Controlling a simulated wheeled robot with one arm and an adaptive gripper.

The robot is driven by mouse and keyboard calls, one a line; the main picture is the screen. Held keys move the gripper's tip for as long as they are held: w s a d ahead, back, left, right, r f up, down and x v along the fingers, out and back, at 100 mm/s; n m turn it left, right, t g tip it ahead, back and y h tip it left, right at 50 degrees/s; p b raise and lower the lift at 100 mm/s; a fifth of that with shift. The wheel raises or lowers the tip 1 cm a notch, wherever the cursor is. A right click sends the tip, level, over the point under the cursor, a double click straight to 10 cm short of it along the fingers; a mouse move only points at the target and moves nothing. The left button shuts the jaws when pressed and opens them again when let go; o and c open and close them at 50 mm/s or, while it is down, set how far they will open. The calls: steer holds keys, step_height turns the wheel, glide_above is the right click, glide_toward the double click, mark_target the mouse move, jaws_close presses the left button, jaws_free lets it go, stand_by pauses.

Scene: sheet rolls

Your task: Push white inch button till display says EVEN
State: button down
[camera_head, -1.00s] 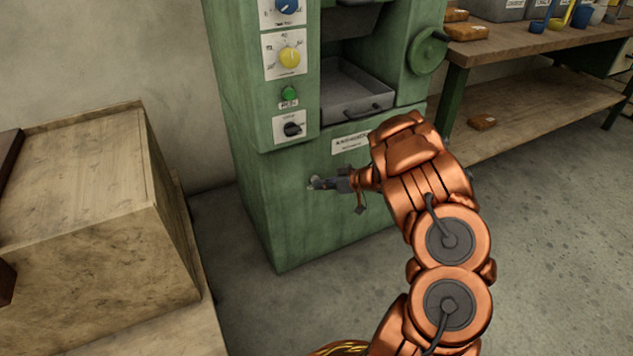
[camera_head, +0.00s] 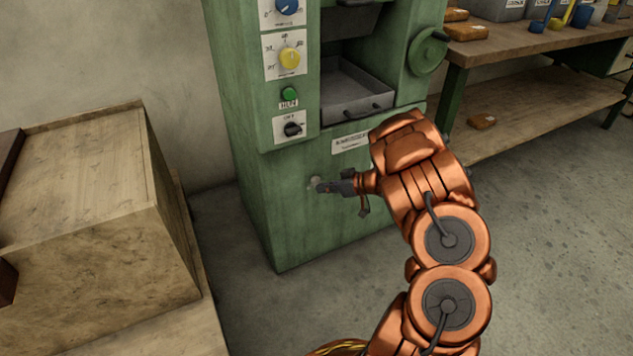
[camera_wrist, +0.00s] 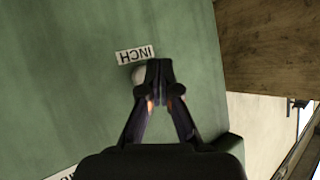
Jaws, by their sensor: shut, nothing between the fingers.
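The white inch button (camera_wrist: 138,76) shows in the wrist view beside the upside-down INCH label (camera_wrist: 136,54), partly covered by my fingertips. In the head view the button (camera_head: 313,183) is a small pale spot low on the green machine's front (camera_head: 300,225). My gripper (camera_wrist: 159,66) is shut and empty, with its tips at the button's right side in the wrist view. In the head view my gripper (camera_head: 323,187) is just right of the button; I cannot tell whether they touch. No display reading EVEN can be seen in either view.
The machine carries a yellow knob (camera_head: 290,57), a green button (camera_head: 290,94) and a black switch (camera_head: 292,129) above. A metal drawer (camera_head: 355,95) is to their right. A wooden crate (camera_head: 90,185) stands at left, a workbench (camera_head: 540,50) at right.

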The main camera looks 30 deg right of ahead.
steer(key=shift+s, duration=0.1)
steer(key=s, duration=0.4)
steer(key=shift+s+a, duration=0.2)
steer(key=shift+s, duration=0.15)
steer(key=shift+s+a, duration=0.1)
stand_by(0.6)
